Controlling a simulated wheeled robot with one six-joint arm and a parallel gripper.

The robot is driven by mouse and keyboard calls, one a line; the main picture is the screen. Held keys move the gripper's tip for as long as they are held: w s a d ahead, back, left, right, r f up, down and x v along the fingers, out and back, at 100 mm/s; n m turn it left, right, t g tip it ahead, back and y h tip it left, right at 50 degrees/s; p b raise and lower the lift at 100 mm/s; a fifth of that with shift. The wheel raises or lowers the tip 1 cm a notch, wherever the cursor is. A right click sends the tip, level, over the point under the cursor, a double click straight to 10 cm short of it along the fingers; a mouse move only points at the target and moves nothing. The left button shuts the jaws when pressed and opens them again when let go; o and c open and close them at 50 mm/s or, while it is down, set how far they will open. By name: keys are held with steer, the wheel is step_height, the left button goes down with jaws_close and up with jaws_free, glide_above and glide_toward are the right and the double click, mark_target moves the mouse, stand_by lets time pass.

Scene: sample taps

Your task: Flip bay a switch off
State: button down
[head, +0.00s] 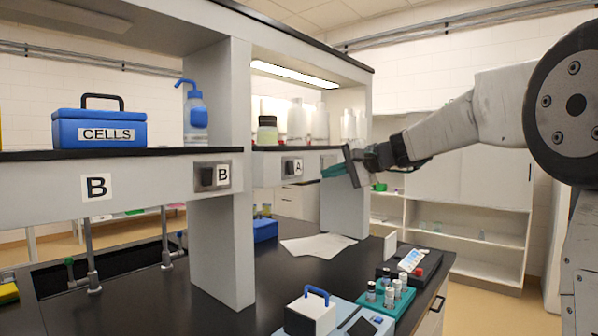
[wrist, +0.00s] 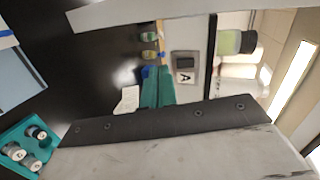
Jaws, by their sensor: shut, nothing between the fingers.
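The bay A switch (head: 290,168) is a dark rocker on a grey plate marked A, on the front of the far shelf. It also shows in the wrist view (wrist: 185,60), turned sideways; its rocker position is too small to tell. The light strip (head: 293,73) above bay A glows. My gripper (head: 331,171) has teal fingers, shut and empty, right of the switch in the head view. In the wrist view the fingers (wrist: 157,86) point towards the plate, with a visible offset; contact cannot be told.
A jar (head: 267,131) and pale bottles stand on the shelf above switch A. A teal vial rack (head: 388,298) and a device (head: 310,312) stand on the bench below.

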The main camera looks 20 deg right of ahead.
mark_target(292, 171)
steer(key=w+d+r+m+t, duration=0.1)
steer(key=w+d+r, duration=0.1)
steer(key=w, duration=0.3)
steer(key=shift+d+m+t, duration=0.3)
steer(key=shift+d+t, duration=0.1)
steer(key=shift+d, duration=0.4)
steer(key=x, duration=1.4)
steer(key=shift+s+a, duration=0.1)
steer(key=shift+f, duration=0.1)
